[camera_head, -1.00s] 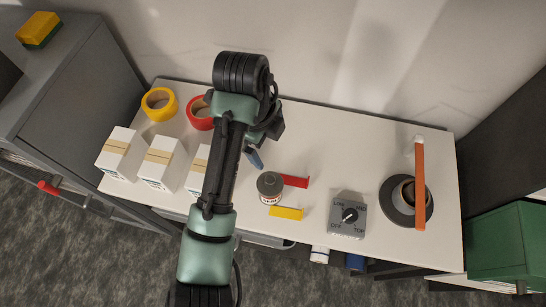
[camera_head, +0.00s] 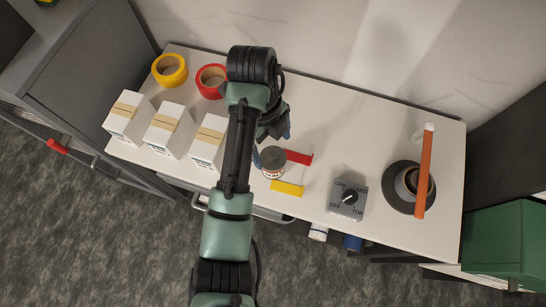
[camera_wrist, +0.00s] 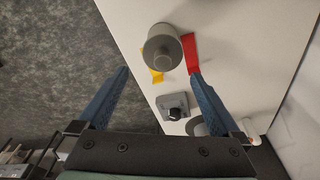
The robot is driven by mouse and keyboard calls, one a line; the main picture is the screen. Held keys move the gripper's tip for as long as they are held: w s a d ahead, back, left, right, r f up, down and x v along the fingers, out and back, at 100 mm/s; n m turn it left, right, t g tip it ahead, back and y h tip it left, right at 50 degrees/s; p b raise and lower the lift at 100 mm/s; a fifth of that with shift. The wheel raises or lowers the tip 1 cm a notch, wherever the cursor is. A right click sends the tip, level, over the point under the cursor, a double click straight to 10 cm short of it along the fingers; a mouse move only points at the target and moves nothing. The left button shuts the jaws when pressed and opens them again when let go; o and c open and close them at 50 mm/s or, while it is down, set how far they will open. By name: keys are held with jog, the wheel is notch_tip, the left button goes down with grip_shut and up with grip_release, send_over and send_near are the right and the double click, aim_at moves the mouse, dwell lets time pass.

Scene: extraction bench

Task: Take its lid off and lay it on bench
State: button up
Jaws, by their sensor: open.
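A small round container with a grey lid (camera_head: 273,156) and a pale label with red on it stands upright on the white bench (camera_head: 400,135). In the wrist view its grey lid (camera_wrist: 163,47) faces me from just beyond the fingertips. My gripper (camera_head: 272,146) is open and empty, with one blue finger to the left of the container and the other behind it. In the wrist view the two blue fingers (camera_wrist: 159,73) are spread wide, with the lid between their lines and apart from both.
A red strip (camera_head: 299,157) and a yellow strip (camera_head: 287,188) lie beside the container. A grey dial box (camera_head: 347,199) and a dark ring with an orange bar (camera_head: 425,170) stand to the right. White boxes (camera_head: 170,131) and tape rolls (camera_head: 169,70) are left. Bare bench lies behind the dial box.

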aim_at(273, 154)
notch_tip(273, 154, down, 3)
jog(key=b, duration=0.2)
jog(key=shift+w+d+f+b, duration=0.1)
jog(key=shift+f+b, duration=0.05)
jog(key=shift+b, duration=0.25)
jog(key=shift+f+p, duration=0.45)
jog(key=shift+f, duration=0.5)
jog(key=c, duration=1.2)
